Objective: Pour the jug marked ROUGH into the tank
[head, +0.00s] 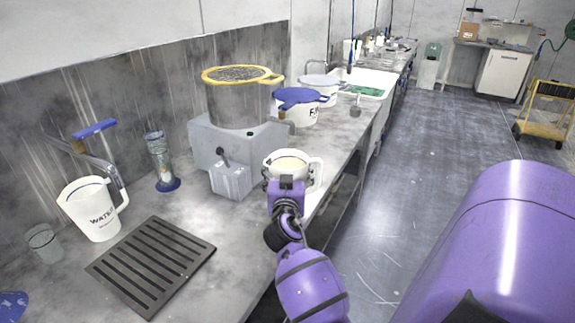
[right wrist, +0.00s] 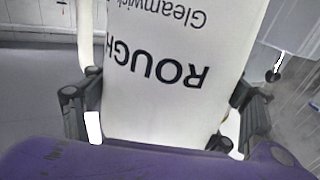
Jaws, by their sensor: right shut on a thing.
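The white jug (head: 309,179) holds a cream-coloured liquid and looks about upright in the head view. In the right wrist view the jug (right wrist: 180,45) fills the middle, with ROUGH on its side, upside down in the picture. My right gripper (head: 287,184) is shut on the jug's body, with a finger on each side in the wrist view. The tank (head: 238,107), a grey cylinder with a yellow rim, stands on a grey base just behind and left of the jug. The jug is lower than the tank's rim. My left gripper is out of view.
A WATER jug (head: 92,215), a slotted black drain grate (head: 150,265) and a clear cylinder (head: 161,165) on a blue foot are at left. A blue-lidded white jug (head: 300,108) stands right of the tank. The bench's front edge runs beneath the held jug.

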